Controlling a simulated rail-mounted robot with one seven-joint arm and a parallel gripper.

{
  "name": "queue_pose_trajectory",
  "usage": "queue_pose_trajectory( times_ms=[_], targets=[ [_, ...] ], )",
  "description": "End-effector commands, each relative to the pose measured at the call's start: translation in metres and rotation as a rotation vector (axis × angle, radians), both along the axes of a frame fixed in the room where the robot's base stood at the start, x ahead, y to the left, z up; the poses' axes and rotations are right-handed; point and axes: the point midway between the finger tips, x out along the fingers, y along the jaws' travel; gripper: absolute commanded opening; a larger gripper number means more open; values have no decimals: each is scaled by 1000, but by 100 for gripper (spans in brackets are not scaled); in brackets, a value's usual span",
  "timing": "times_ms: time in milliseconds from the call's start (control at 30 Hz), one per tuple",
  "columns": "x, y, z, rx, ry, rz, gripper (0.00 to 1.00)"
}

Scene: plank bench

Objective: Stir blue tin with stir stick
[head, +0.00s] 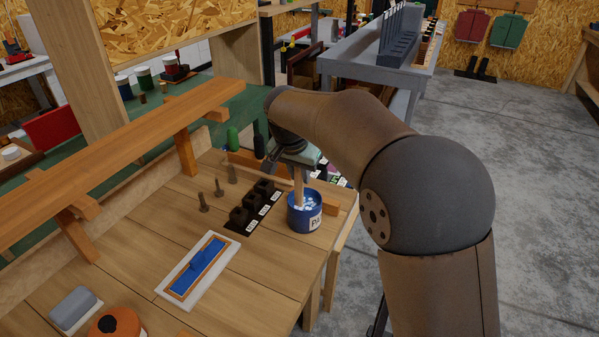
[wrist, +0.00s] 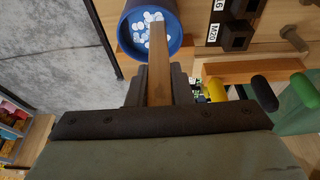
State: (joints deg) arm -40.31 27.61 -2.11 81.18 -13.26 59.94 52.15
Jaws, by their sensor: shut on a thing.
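The blue tin (head: 304,219) stands upright near the right edge of the plank bench, with a pale label and white contents. It also shows in the wrist view (wrist: 173,51), open at the top, with white round pieces inside. My gripper (wrist: 156,88) is shut on the wooden stir stick (wrist: 158,68). In the head view the stick (head: 298,188) hangs down from my gripper (head: 297,164) to the tin's mouth. Its lower end overlaps the white pieces in the wrist view; how deep it reaches I cannot tell.
Black labelled holders (head: 240,216) stand just left of the tin, with upright bolts (head: 203,203) beyond.

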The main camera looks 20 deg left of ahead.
Motion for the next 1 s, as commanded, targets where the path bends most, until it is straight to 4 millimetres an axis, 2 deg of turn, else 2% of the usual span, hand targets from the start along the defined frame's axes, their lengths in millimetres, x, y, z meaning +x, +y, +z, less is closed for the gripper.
queue_pose_trajectory(
  times_ms=[133, 433, 733, 1000],
  targets=[
    [-6, -3, -1, 0, 0, 0, 0],
    [-6, -3, 0, 0, 0, 0, 0],
    [-8, -18, -1, 0, 0, -1, 0],
    [-8, -19, 0, 0, 0, 0, 0]
  ],
)
